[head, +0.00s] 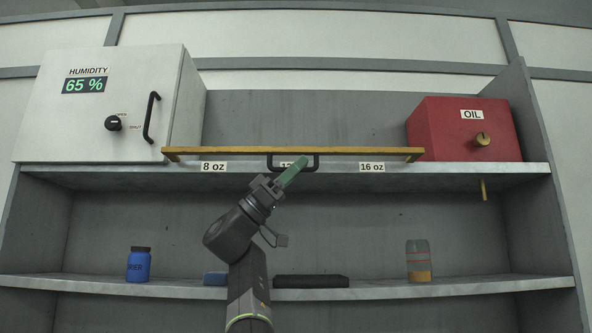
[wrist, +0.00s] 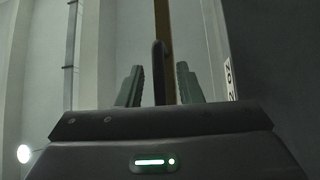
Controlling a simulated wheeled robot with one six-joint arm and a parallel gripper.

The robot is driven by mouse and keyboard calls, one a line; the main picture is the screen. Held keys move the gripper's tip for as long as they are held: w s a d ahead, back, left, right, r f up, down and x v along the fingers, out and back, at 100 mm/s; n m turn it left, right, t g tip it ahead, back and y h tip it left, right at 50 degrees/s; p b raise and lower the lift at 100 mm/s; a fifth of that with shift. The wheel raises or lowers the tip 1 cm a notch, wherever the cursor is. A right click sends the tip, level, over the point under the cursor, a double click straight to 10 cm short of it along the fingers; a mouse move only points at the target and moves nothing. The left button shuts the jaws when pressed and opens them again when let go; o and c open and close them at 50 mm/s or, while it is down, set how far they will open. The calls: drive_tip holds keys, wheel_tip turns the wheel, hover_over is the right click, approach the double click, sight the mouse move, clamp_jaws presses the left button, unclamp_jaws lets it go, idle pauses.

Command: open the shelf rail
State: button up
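The shelf rail (head: 225,151) is a long tan bar across the front of the upper shelf, with a dark handle (head: 316,161) at its middle. My gripper (head: 293,171) reaches up to the handle, and its green finger overlaps the handle in the head view. In the wrist view the rail (wrist: 163,22) runs upright in the picture, and the handle (wrist: 158,66) stands between my two green fingers (wrist: 158,88). Gaps show on both sides of the handle, so my gripper is open around it. My gripper hides part of the middle label.
A white humidity cabinet (head: 80,125) stands left and a red oil box (head: 440,130) right on the upper shelf (head: 110,175). Below are a blue bottle (head: 138,266), a dark flat object (head: 310,281) and a clear container (head: 418,262). The space behind the rail looks empty.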

drive_tip(key=shift+a+f, duration=0.15)
drive_tip(key=shift+f, duration=0.1)
drive_tip(key=w+a+f+p, duration=0.1)
drive_tip(key=a+p, duration=0.3)
drive_tip(key=a, duration=0.9)
drive_tip(key=shift+w+a+f, duration=0.3)
drive_tip(key=shift+w+a, duration=0.05)
drive_tip(key=shift+w, duration=0.1)
drive_tip(key=d+b, duration=0.1)
drive_tip(key=d, duration=0.3)
drive_tip(key=s+d+r+b, duration=0.1)
drive_tip(key=d, duration=0.4)
drive_tip(key=s+d+r+b, duration=0.1)
drive_tip(key=d+b, duration=0.1)
drive_tip(key=d, duration=0.3)
drive_tip(key=shift+r, duration=0.15)
